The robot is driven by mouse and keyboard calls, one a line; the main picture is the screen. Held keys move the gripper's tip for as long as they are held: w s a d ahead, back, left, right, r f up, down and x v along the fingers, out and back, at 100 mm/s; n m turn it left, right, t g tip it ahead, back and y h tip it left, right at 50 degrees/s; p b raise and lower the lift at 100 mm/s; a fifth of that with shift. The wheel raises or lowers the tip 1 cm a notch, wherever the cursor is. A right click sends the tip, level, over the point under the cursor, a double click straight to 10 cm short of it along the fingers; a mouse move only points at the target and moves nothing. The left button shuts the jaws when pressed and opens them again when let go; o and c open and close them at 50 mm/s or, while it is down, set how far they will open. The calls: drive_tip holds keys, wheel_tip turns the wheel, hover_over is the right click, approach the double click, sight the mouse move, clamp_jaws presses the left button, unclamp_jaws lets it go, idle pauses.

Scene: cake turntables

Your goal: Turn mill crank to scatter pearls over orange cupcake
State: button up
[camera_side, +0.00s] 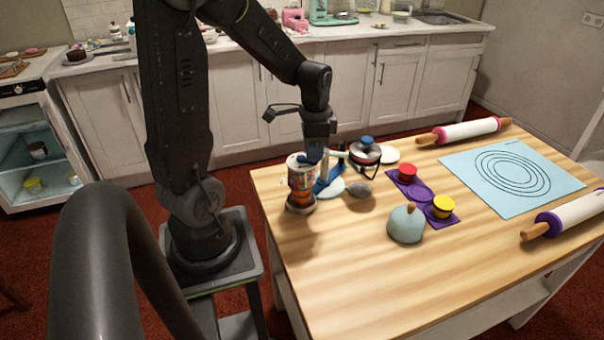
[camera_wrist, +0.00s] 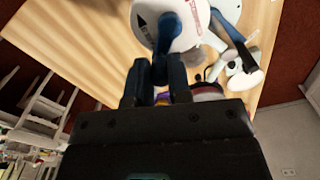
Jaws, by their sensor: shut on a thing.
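In the wrist view, the white mill top (camera_wrist: 172,22) with a black arrow lies just beyond my gripper (camera_wrist: 160,85). My fingers are shut on a dark blue piece that looks like the crank's knob; it is mostly hidden between them. Pearls cannot be made out.
Rolling pins (camera_side: 465,131) flank the blue mat (camera_side: 560,186). The table's front is clear.

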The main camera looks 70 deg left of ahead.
sight(299, 169)
drive_tip(key=shift+s+d+f, duration=0.1)
drive_tip(key=shift+s+d, duration=0.3)
drive_tip(key=shift+s, duration=0.25)
drive_tip(key=shift+s+d, duration=0.1)
drive_tip(key=shift+s, duration=0.5)
drive_tip(key=shift+s, duration=0.65)
drive_tip(key=shift+a, duration=0.2)
